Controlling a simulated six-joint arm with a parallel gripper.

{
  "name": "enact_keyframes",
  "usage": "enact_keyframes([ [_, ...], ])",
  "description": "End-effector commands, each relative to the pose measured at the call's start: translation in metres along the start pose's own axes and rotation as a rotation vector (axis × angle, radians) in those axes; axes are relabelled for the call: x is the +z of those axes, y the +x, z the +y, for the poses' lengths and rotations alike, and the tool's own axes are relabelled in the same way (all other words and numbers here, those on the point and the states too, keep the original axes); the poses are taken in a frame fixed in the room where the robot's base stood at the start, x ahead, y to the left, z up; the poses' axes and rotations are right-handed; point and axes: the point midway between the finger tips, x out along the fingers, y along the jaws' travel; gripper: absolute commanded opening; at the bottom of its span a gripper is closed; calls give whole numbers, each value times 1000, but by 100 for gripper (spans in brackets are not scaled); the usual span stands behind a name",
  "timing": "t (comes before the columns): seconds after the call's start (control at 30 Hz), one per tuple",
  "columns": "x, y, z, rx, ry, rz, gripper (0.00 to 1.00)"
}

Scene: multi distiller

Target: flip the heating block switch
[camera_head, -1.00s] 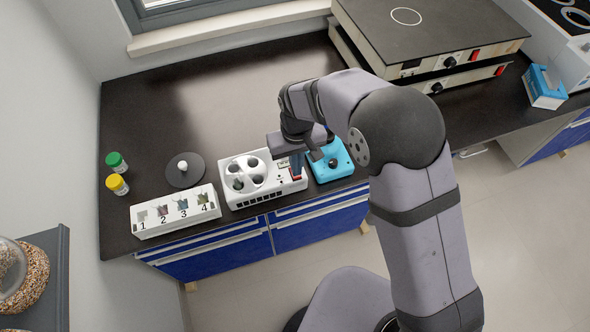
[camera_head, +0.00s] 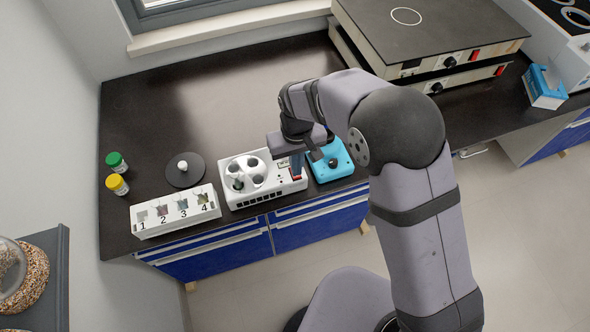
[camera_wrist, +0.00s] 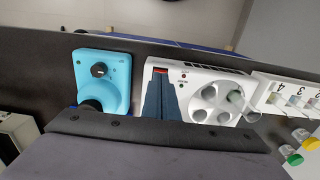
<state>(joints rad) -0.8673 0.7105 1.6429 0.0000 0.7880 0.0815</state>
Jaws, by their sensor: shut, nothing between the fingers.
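The white heating block (camera_head: 250,192) stands near the front edge of the dark bench, with several round wells on top. It also shows in the wrist view (camera_wrist: 193,72). A small dark-and-red part (camera_wrist: 160,71), which may be its switch or a display, lies at its end nearest the blue device. My gripper (camera_head: 297,172) points down over this end. In the wrist view its blue fingers (camera_wrist: 160,82) are together and empty, with tips close to the red part. I cannot tell whether they touch it. The fingers hide part of that end.
A blue device (camera_head: 330,160) with a dark knob stands right beside the block. A numbered white rack (camera_head: 175,215), a dark round plate (camera_head: 185,176) and green- and yellow-capped jars (camera_head: 117,184) are to the left. A glass vessel (camera_wrist: 240,101) stands in one well. The bench behind is clear.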

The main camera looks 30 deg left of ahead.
Motion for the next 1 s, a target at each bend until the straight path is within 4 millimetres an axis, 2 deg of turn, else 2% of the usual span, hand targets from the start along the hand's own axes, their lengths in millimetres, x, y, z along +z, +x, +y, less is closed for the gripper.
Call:
enact_keyframes([
  [1.0,0,14,0,0,0,0,0],
])
